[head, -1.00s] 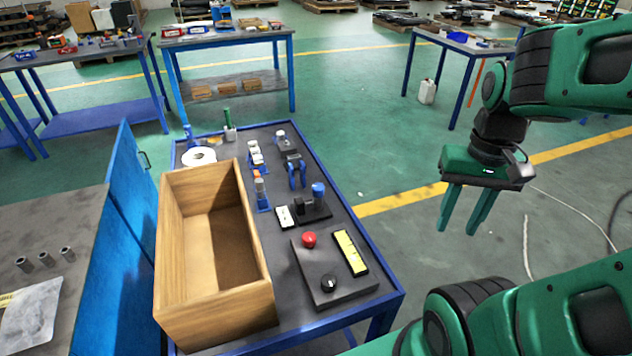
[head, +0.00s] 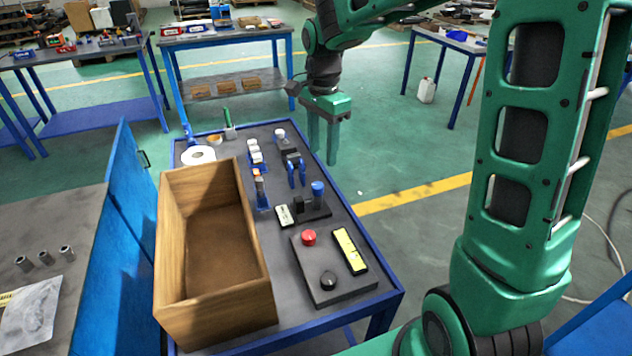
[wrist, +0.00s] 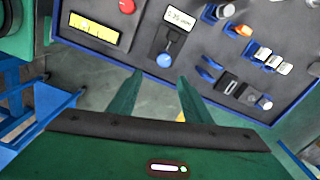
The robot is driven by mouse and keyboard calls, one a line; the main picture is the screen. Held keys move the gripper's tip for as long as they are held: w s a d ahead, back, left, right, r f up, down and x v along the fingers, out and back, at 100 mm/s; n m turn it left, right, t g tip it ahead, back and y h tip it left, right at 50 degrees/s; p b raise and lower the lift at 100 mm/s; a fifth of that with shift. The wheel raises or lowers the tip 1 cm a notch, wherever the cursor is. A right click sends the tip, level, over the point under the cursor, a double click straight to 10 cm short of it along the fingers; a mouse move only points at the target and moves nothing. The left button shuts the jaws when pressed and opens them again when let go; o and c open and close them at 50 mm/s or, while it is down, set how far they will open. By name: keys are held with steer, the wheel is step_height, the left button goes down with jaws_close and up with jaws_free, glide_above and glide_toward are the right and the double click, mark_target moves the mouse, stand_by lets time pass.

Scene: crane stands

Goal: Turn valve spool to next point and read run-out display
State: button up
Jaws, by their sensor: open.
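A black fixture (head: 312,211) with an upright blue knob-like part (head: 318,189), apparently the valve spool, stands on the blue-framed bench. The blue part also shows in the wrist view (wrist: 164,61), just beyond my fingertips. A small white display (head: 284,216) lies beside the fixture. In the wrist view the display (wrist: 180,16) carries dark digits, perhaps 0.35, too small to be sure. My gripper (head: 323,153) is open and empty, fingers pointing down, past the bench's right edge and apart from the blue part. Its fingers frame the floor in the wrist view (wrist: 160,85).
A wooden box (head: 265,290) fills the bench's left side. A control plate (head: 340,285) with a red button (head: 309,237), black knob and yellow strip (head: 350,250) is in front. Blue clamps (head: 297,172) and small parts stand behind the fixture.

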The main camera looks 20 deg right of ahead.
mark_target(318, 184)
steer(key=f, duration=0.7)
steer(key=a+f, duration=0.1)
steer(key=f, duration=0.3)
steer(key=shift+w, duration=0.3)
steer(key=shift+c, duration=0.7)
steer(key=c, duration=0.9)
